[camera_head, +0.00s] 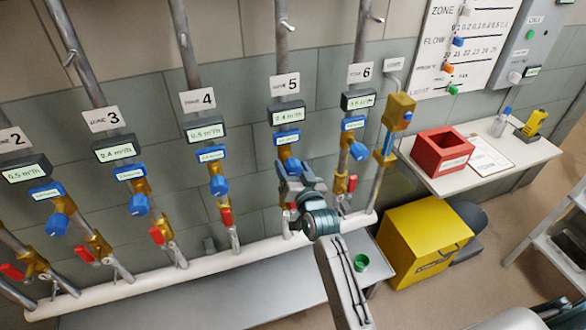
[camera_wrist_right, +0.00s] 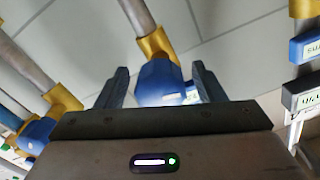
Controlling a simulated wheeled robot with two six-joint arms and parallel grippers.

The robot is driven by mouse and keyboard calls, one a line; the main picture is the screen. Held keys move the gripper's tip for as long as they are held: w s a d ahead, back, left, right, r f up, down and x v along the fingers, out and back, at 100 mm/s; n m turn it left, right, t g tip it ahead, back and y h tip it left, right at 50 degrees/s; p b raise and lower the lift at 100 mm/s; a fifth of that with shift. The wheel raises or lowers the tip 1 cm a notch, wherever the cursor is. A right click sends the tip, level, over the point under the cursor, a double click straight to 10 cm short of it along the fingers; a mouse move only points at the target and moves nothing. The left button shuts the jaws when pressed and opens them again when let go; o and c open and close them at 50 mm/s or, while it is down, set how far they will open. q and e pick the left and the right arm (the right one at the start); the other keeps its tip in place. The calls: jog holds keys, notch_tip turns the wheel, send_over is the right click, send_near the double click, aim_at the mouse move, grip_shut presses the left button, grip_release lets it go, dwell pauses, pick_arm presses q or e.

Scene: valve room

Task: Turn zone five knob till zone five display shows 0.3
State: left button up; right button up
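The zone five display (camera_head: 287,113) sits under the ZONE 5 sign (camera_head: 285,84) in the head view and appears to read 0.4 m³/h. Below it, the blue zone five knob (camera_head: 291,164) is partly hidden by my right gripper (camera_head: 292,180). In the right wrist view a blue knob (camera_wrist_right: 158,84) lies between the two dark fingers of my right gripper (camera_wrist_right: 160,86). The fingers are apart, one on each side of the knob, with a gap visible at the left finger. Contact cannot be told. My left gripper is not in view.
Neighbouring blue knobs for zone four (camera_head: 219,185) and zone six (camera_head: 358,150) stand either side, with red-handled valves below. A white pipe (camera_head: 190,273) runs along the bottom. A yellow box (camera_head: 420,240) and a shelf with a red bin (camera_head: 441,151) are at the right.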

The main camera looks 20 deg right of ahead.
jog(key=shift+s, duration=0.4)
jog(key=s+b, duration=0.2)
jog(key=s, duration=0.8)
jog(key=shift+d+b, duration=0.2)
jog(key=shift+b, duration=0.2)
